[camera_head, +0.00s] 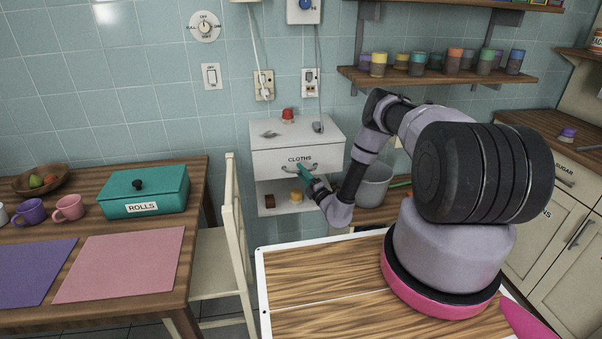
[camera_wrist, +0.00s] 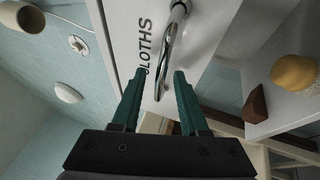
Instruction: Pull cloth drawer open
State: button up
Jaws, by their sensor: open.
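The cloth drawer (camera_head: 265,164) is the white front lettered "CLOTHS" in a small white wall cabinet, and it looks shut. Its curved metal handle (camera_head: 286,169) runs along the front below the lettering. My gripper (camera_head: 301,168) is at the right part of the handle, with teal fingers. In the wrist view, my gripper (camera_wrist: 159,72) is open. The handle (camera_wrist: 170,38) reaches down between its two fingertips, with a gap on both sides, so nothing is gripped. The drawer front (camera_wrist: 122,38) lies just beyond the fingertips.
An open shelf below the drawer holds a yellow item (camera_head: 296,196) and a brown block (camera_head: 270,201). A red item (camera_head: 288,115) stands on the cabinet top. A cream chair (camera_head: 232,215) is at the left, and a grey pot (camera_head: 374,187) at the right.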

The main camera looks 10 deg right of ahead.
jog(key=shift+w+a+r, duration=0.1)
jog(key=shift+w+a, duration=0.05)
jog(key=shift+w, duration=0.1)
grip_shut()
dwell(1.4)
